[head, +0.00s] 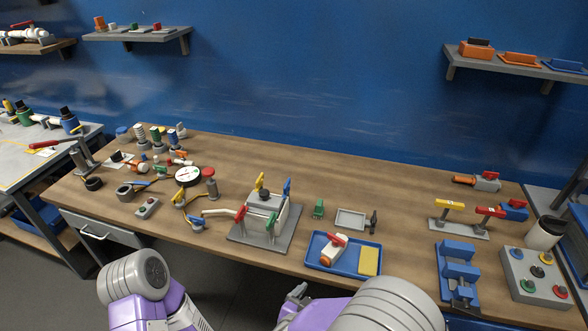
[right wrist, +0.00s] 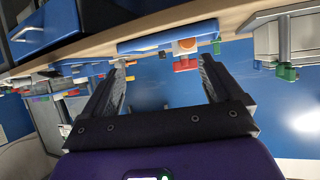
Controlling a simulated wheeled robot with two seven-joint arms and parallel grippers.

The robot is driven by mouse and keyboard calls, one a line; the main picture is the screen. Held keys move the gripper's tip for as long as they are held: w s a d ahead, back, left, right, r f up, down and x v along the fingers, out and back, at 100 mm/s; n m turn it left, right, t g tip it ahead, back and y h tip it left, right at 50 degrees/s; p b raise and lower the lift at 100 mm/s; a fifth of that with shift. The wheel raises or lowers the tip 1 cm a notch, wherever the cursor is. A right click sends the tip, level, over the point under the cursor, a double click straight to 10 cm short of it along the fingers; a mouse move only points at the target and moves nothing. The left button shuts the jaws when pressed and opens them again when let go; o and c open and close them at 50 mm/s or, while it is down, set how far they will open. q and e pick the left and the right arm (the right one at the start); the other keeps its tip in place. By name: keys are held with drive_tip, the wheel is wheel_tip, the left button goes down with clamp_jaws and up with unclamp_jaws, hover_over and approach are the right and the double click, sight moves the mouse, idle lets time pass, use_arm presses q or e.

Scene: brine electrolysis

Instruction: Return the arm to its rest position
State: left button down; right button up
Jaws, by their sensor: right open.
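My right gripper (head: 295,297) shows at the bottom middle of the head view, in front of the bench edge and mostly hidden by my right arm. In the right wrist view my right gripper (right wrist: 163,72) has its two fingers wide apart, with nothing between them. The wooden bench (head: 350,165) lies beyond it; its edge runs across the top of the tilted wrist view. My left arm (head: 135,278) is at the lower left of the head view, bent low in front of the bench. Its gripper is not visible.
A blue tray (head: 318,264) with a white-and-red item and yellow block (head: 369,261) lies by the front edge. The bench's back middle is clear.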

drive_tip(key=d+f+n+g+y, duration=0.35)
drive_tip(key=f+y, duration=0.25)
drive_tip(key=f, duration=1.2)
drive_tip(key=s+f+g+y, duration=0.4)
drive_tip(key=s+f+g, duration=0.2)
drive_tip(key=s, duration=0.6)
wheel_tip(320, 180, down, 2)
drive_tip(key=shift+d+f+y, duration=0.15)
drive_tip(key=shift+d+y, duration=0.1)
drive_tip(key=shift+y, duration=0.15)
drive_tip(key=shift+g, duration=0.25)
